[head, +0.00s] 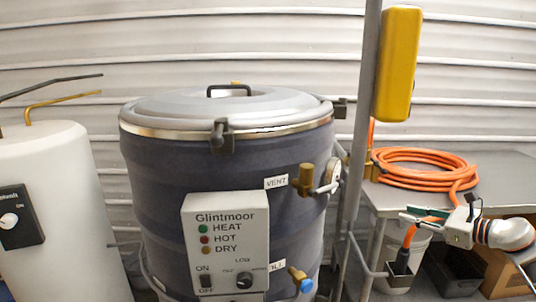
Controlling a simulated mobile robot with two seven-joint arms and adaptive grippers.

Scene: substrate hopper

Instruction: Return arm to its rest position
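My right gripper (407,213) reaches in from the right edge, its fingers pointing left in front of the grey bench. The two fingertips show apart, with nothing clearly held between them. An orange hose (409,236) runs just behind and below the fingers, down to a dark nozzle in a holder (401,273); whether the fingers touch the hose I cannot tell. My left gripper is not in view.
A large grey Glintmoor hopper (160,190) with a closed lid stands in the middle. A yellow box (397,65) hangs on a grey post (363,110). A coiled orange hose (420,184) lies on the bench (505,175). A white tank (62,190) stands left.

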